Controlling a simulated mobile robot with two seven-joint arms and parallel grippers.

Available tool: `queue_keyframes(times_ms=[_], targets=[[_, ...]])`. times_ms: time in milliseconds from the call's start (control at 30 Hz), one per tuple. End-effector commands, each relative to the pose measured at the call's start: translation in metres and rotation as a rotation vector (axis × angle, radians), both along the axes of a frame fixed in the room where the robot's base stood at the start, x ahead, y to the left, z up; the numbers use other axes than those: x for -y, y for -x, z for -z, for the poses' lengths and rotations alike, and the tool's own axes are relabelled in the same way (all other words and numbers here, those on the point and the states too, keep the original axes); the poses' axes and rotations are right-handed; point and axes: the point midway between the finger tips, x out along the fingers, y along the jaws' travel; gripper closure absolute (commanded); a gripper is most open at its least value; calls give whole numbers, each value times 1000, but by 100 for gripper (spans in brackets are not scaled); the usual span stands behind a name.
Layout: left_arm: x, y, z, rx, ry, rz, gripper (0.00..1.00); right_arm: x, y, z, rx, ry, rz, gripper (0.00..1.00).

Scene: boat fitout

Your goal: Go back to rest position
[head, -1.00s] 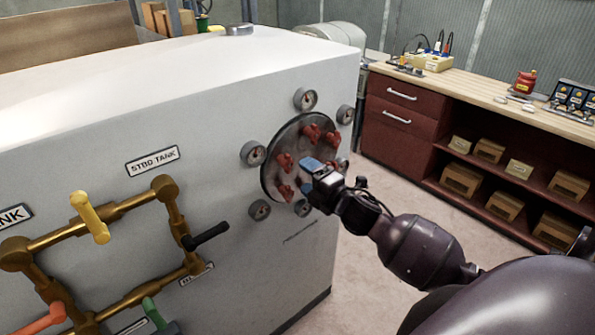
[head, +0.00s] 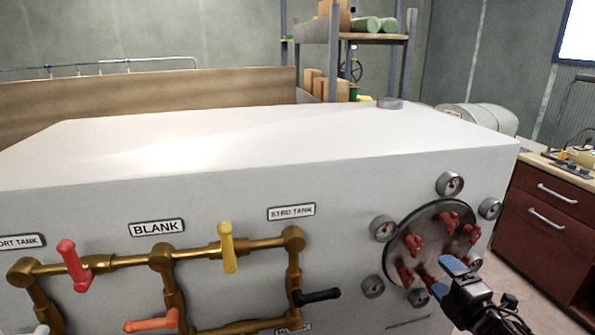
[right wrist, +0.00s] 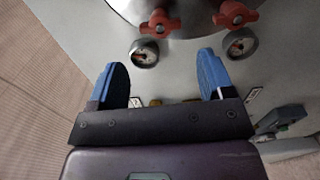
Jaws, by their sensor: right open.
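My right gripper (head: 447,278) is in front of the lower part of the round grey plate (head: 433,218) with red knobs, at the right of the white cabinet. In the right wrist view its blue fingers (right wrist: 160,85) are spread apart with nothing between them. Two red knobs (right wrist: 158,24) and two gauges (right wrist: 145,53) show beyond the fingertips there. I cannot tell from the views how far the fingers are from the cabinet. My left gripper is not in view.
The white cabinet (head: 300,135) fills the middle. Brass pipes carry a red handle (head: 72,265), a yellow handle (head: 227,248), an orange handle (head: 152,320) and a black handle (head: 316,297). A dark red drawer unit (head: 550,225) stands at right, with floor between it and the cabinet.

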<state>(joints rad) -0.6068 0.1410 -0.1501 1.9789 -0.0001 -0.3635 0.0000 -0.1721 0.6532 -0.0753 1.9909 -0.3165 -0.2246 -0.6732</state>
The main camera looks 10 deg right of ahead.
Motion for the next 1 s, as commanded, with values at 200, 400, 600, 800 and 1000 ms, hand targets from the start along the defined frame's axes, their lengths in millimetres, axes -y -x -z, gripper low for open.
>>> queue_keyframes(times_ms=[200,400,600,800,1000], targets=[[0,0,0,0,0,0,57,2,0,4,-37,-198,16,26],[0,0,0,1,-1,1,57,-10,10,34,-122,-534,59,26],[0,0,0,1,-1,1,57,-36,50,99,-259,-932,164,26],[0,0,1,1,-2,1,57,-77,116,172,-397,-1301,327,26],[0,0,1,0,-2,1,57,-108,174,214,-467,-1452,453,26]])
